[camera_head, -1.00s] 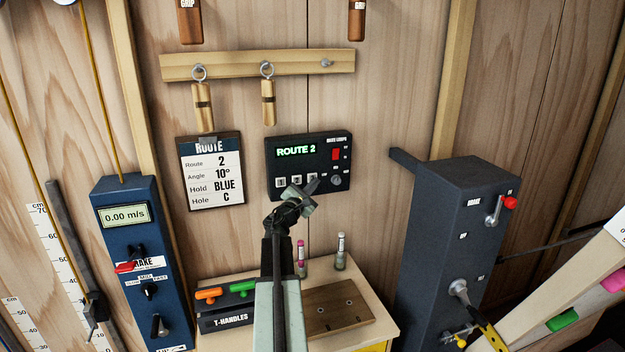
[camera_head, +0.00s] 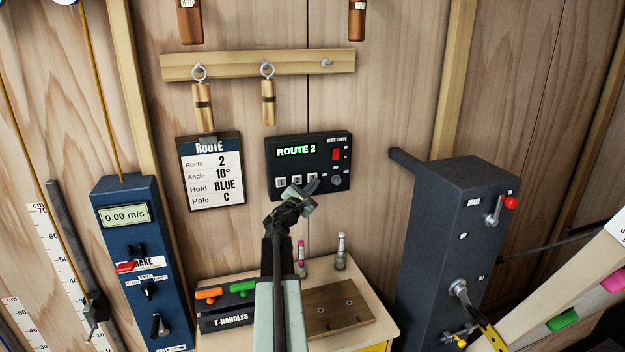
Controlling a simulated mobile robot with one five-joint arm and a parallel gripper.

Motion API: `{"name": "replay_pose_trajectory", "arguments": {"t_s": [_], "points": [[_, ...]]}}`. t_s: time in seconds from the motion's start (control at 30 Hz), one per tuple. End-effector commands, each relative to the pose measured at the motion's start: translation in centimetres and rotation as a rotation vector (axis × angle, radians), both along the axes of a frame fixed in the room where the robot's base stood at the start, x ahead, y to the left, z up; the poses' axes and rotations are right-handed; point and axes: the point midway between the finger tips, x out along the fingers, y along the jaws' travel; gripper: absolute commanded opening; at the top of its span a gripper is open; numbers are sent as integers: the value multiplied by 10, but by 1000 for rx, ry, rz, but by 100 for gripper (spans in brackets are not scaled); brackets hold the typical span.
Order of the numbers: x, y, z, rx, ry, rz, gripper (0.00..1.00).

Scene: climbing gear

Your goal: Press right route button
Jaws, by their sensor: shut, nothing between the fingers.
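The black route panel (camera_head: 309,165) is mounted on the wooden wall, with a green display reading "ROUTE 2". A row of small white route buttons (camera_head: 281,182) runs along its lower left, with a red switch (camera_head: 336,154) and a dark knob at its right. My gripper (camera_head: 314,186) is shut and empty, in front of the panel's lower edge by the right end of the button row. It partly hides that area. I cannot tell whether the tip touches a button. The route card (camera_head: 211,172) left of the panel reads Route 2, Angle 10°, Hold BLUE, Hole C.
A wooden rail (camera_head: 257,64) with two hanging wooden grips is above. A blue control box (camera_head: 143,265) stands left, a dark grey box (camera_head: 455,250) right. Below my arm, a small table holds T-handles (camera_head: 242,287), two small bottles and a wooden plate (camera_head: 338,307).

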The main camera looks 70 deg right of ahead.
Motion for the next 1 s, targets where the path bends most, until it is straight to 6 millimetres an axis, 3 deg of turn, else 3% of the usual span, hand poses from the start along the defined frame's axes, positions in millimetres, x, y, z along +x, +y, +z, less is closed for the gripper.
{"name": "replay_pose_trajectory", "arguments": {"t_s": [1.0], "points": [[8, -10, 0, 0, 0, 0, 0]]}}
